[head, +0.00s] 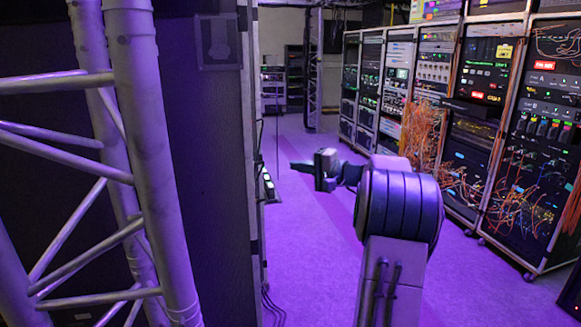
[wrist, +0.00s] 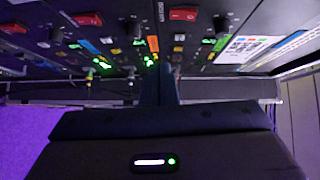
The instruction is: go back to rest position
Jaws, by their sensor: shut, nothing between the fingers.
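My gripper (head: 297,166) shows in the head view at mid-frame, held out to the left from my arm, over open floor and near the dark panel edge. In the wrist view my gripper (wrist: 158,68) has its fingers together with nothing between them. They point at a dark control panel (wrist: 110,45) with red switches, knobs and green lights. I cannot tell from the wrist view whether the fingertips touch the panel.
A metal truss (head: 150,150) stands close at the left, beside a tall dark panel (head: 215,190). Equipment racks (head: 483,85) with orange cables (head: 423,135) line the right. Cables lie at the panel's foot.

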